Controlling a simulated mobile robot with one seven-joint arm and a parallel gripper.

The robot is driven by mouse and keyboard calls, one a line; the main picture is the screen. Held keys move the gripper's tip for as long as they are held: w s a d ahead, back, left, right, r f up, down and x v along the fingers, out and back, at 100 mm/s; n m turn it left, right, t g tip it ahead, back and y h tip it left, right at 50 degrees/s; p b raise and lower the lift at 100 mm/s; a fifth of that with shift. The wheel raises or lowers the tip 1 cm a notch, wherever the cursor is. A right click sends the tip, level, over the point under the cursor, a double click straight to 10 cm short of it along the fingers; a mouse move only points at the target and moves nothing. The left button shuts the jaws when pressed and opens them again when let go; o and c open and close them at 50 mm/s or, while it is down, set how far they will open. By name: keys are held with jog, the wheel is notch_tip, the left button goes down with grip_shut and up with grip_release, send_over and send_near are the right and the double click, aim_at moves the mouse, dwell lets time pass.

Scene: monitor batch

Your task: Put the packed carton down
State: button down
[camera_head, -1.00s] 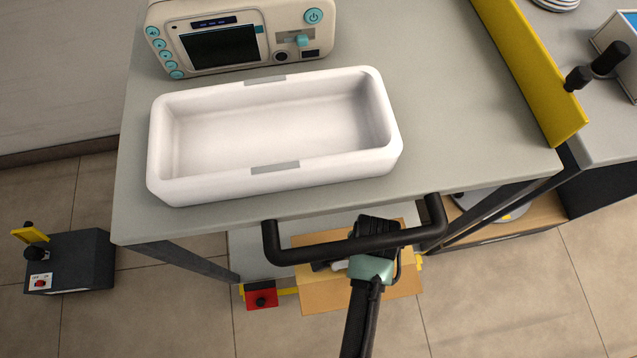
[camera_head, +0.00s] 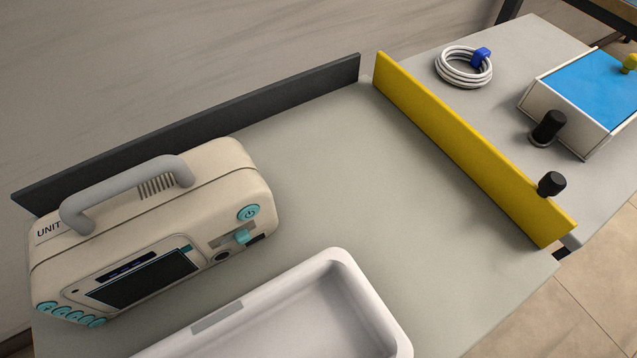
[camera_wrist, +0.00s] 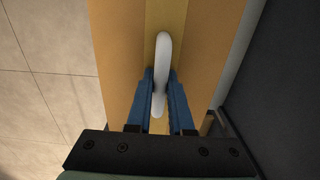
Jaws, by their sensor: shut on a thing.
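The carton (camera_wrist: 118,65) fills the middle of the wrist view, tan cardboard with a paler strip of tape along it. A white handle (camera_wrist: 161,50) stands out from the strip. My gripper (camera_wrist: 161,78) has its two blue fingers closed on either side of this handle and holds the carton by it. The underside of the carton is hidden, so I cannot tell whether it rests on anything. The carton and my gripper are outside the head view.
A grey table holds a beige monitor unit (camera_head: 150,230) and a white open tray (camera_head: 365,310). A yellow barrier (camera_head: 460,145) and a dark back rail (camera_head: 200,125) edge it. The table's middle right is clear. Coiled white cable (camera_head: 462,68) and a blue-topped box (camera_head: 585,95) lie beyond.

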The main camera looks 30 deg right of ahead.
notch_tip(320, 180, down, 9)
jog(key=b, duration=0.5)
jog(key=shift+f, duration=0.25)
jog(key=c, duration=0.8)
grip_release()
notch_tip(320, 180, up, 8)
jog(key=p, duration=0.4)
jog(key=shift+f, duration=0.15)
